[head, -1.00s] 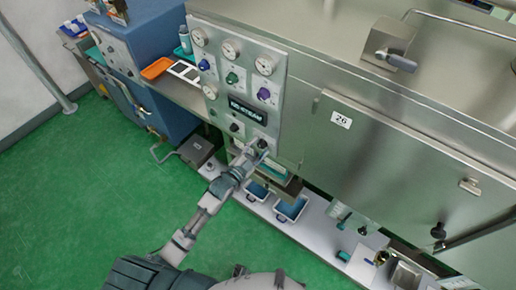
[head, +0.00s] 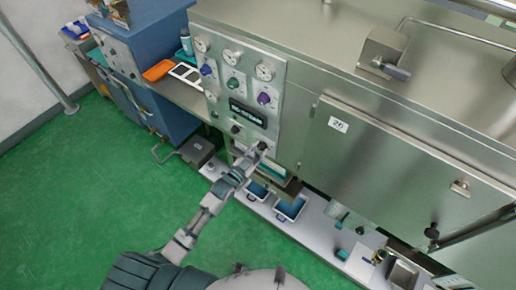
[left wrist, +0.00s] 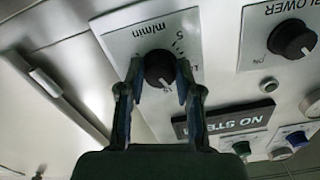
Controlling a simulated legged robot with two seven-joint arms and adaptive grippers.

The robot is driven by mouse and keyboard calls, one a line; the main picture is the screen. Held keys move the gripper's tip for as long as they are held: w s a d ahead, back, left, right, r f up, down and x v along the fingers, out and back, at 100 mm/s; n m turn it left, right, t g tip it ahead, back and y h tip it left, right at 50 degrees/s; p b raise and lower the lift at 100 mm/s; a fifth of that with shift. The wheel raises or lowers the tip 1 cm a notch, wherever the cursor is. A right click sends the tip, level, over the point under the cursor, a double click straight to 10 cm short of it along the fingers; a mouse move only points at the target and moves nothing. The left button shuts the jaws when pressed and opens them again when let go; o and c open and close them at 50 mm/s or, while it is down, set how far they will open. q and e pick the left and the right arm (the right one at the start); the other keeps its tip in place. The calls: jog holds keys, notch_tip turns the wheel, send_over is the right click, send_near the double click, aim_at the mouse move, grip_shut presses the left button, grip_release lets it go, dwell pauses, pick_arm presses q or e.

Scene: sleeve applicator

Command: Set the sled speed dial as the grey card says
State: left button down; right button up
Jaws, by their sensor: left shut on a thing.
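The sled speed dial is a black knob (left wrist: 160,68) on a white plate marked m/min, which appears upside down in the left wrist view. In the head view my left gripper (head: 258,151) is at the lower part of the control panel, covering most of the dial. I cannot make out a grey card. My right gripper is not in view.
A blower knob (left wrist: 292,40) sits beside the dial plate. A dark NO STEAM sign (left wrist: 232,120) and coloured knobs (head: 264,98) are on the same panel. A steel cabinet door labelled 26 (head: 338,125) is to the right. Green floor is clear at the left.

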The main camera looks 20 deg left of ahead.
pick_arm(q)
jog(key=n+p, duration=0.2)
jog(key=n, duration=0.2)
jog(key=shift+r+n, duration=0.15)
jog(key=shift+n, duration=0.15)
jog(key=n+p, duration=0.1)
jog(key=n, duration=0.3)
jog(key=shift+n, duration=0.4)
jog(key=c, duration=0.8)
grip_release()
jog(key=shift+o, duration=0.2)
jog(key=v, duration=1.2)
jog(key=shift+w, duration=0.1)
